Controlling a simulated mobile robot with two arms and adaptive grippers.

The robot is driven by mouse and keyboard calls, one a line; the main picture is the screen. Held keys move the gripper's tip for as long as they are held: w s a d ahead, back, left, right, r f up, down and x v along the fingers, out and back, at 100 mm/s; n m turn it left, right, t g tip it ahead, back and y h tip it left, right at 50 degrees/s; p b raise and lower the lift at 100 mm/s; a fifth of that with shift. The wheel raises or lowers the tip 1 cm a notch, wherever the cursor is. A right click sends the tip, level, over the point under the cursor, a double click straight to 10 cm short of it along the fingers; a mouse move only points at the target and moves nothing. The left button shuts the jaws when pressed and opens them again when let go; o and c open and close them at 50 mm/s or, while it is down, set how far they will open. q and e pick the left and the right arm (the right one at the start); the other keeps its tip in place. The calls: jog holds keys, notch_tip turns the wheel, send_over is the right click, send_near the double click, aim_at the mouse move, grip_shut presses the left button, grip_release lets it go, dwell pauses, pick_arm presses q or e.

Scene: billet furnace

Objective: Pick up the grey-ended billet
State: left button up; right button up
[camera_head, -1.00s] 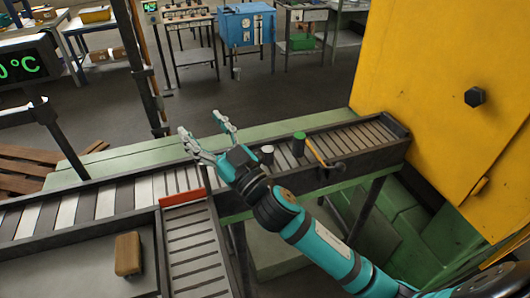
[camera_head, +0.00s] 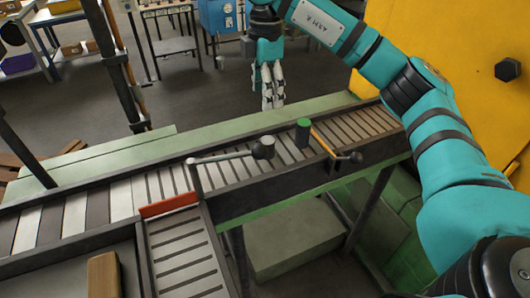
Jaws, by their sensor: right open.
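The grey-ended billet (camera_head: 268,140) stands on the slatted conveyor, left of a green-ended billet (camera_head: 303,132). My right gripper (camera_head: 273,104) is open and empty, pointing down. In the picture it is above the grey-ended billet and apart from it. My right arm arches in from the right side. My left gripper is out of view.
The conveyor (camera_head: 225,172) runs left to right. A pale lever (camera_head: 220,156) and an orange lever (camera_head: 325,143) stand close to the billets. A red bar (camera_head: 168,204) crosses the side chute. A yellow housing (camera_head: 490,110) is at right. A brown block (camera_head: 104,275) lies lower left.

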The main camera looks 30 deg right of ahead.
aim_at(267, 140)
notch_tip(267, 140, down, 12)
jog(key=p, duration=0.3)
jog(key=shift+s+d+r+p, duration=0.15)
jog(key=shift+p, duration=0.25)
jog(key=shift+f+p, duration=0.25)
jog(key=shift+p, duration=0.05)
notch_tip(267, 140, down, 4)
jog(key=shift+s+d+r+p, duration=0.1)
jog(key=shift+d+r+p, duration=0.1)
jog(key=shift+p, duration=0.85)
jog(key=shift+f, duration=0.6)
grip_shut()
jog(key=shift+r, duration=0.1)
